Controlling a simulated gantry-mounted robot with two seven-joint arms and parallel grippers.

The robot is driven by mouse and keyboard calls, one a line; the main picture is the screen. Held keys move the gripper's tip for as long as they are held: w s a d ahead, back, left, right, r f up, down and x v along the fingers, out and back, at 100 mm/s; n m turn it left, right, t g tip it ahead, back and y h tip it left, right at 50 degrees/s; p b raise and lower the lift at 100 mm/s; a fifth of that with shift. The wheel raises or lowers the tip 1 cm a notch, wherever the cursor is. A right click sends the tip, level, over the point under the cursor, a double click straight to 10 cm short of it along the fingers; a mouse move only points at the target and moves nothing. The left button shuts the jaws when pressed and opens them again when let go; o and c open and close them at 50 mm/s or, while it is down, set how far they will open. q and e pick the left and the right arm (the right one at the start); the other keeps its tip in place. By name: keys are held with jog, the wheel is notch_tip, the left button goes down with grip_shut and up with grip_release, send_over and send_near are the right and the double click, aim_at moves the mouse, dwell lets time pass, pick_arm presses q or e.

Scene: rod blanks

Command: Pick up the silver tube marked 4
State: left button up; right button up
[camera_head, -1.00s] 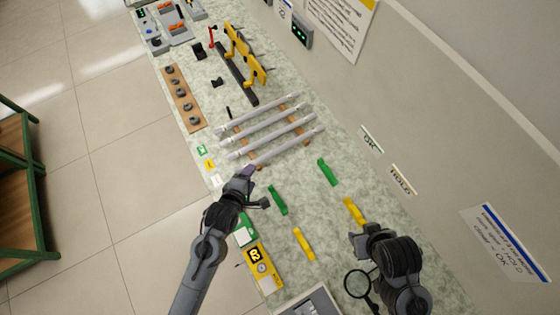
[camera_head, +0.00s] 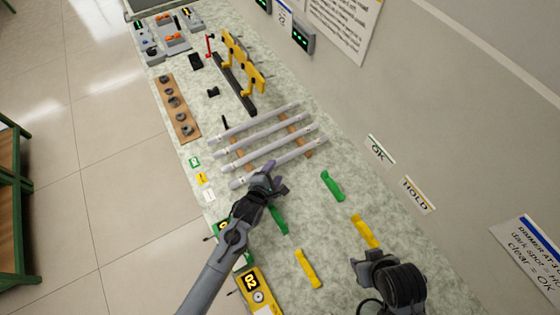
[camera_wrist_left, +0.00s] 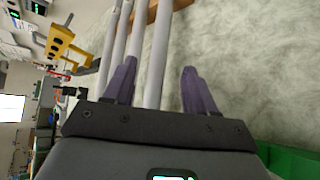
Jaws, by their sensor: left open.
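Several silver tubes lie side by side across two wooden rails (camera_head: 241,157) on the bench. I cannot read their number marks, so I cannot tell which is marked 4. My left gripper (camera_head: 272,178) is open at the tube nearest to me (camera_head: 302,153). In the left wrist view, that tube (camera_wrist_left: 157,50) runs between the two purple fingers (camera_wrist_left: 159,70), with a gap to the right finger. Contact with the left finger is unclear. The other tubes (camera_head: 262,134) lie beyond it. My right gripper (camera_head: 368,264) is at the lower right, away from the tubes; its fingers are unclear.
Green blocks (camera_head: 332,186) and yellow blocks (camera_head: 308,269) lie on the bench nearer to me. A yellow stand (camera_head: 242,62) and a wooden board with dark rings (camera_head: 176,107) are beyond the tubes. A wall with OK and HOLD signs (camera_head: 417,194) borders the right side.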

aim_at(278, 164)
pick_arm(q)
jog(key=x, duration=0.4)
jog(key=shift+w+a+f+b, duration=0.1)
jog(key=shift+w+a+b, duration=0.1)
jog(key=shift+b, duration=0.2)
jog(key=shift+w+d+f, duration=0.25)
jog(key=shift+w, duration=0.15)
grip_shut()
jog(key=shift+r, duration=0.15)
